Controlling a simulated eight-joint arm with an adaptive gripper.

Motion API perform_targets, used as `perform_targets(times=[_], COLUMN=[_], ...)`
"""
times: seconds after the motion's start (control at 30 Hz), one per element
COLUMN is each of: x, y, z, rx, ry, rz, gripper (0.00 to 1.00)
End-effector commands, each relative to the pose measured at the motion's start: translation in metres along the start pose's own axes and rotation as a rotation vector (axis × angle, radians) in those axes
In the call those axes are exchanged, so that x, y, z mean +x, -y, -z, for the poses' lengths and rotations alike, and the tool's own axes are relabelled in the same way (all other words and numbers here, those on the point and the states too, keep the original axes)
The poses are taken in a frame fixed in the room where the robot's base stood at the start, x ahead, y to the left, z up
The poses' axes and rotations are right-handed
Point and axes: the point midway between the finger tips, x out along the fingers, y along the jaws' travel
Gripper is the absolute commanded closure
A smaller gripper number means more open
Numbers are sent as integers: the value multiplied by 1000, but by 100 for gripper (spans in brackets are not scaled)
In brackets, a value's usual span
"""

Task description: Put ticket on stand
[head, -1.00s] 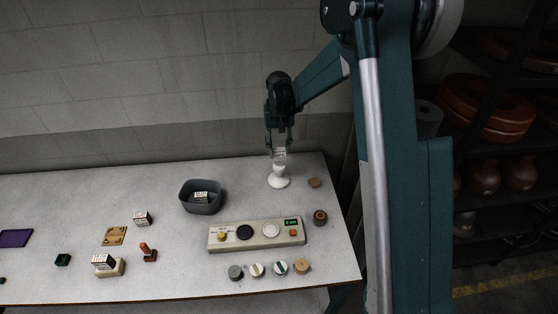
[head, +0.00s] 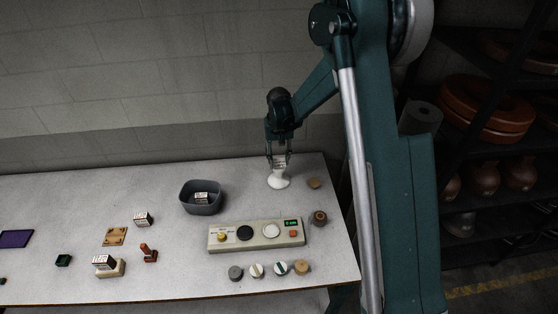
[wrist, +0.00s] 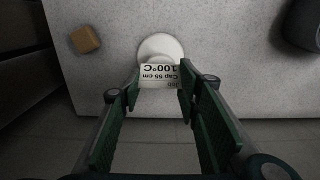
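The ticket (wrist: 160,75) is a small pale card with dark print reading "100°C" and "Cap 55 cm", upside down in the wrist view. In the head view the ticket (head: 280,161) is at the top of the white stand (head: 278,181), which has a round, flared base. The stand's white base also shows in the wrist view (wrist: 160,46), behind the ticket. My gripper (head: 280,166) points down over the stand. Its two fingertips (wrist: 160,84) are at the ticket's side edges and appear to grip it. Whether the ticket's lower edge touches the stand is hidden.
A grey bin (head: 203,207) with a printed card inside stands left of the stand. A control panel (head: 256,235) with knobs is in front. A small tan block (head: 314,184) sits close to the stand's right. The table's back edge is just behind.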

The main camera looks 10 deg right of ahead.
Motion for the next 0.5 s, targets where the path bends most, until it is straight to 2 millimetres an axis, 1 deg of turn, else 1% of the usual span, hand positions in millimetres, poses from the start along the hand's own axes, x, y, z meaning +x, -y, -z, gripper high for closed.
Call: perform_targets(times=[0.1,0.5], x=[6,9], y=[0,0], z=[0,0], rx=[0,0], ry=[0,0], rz=[0,0], gripper=[70,70])
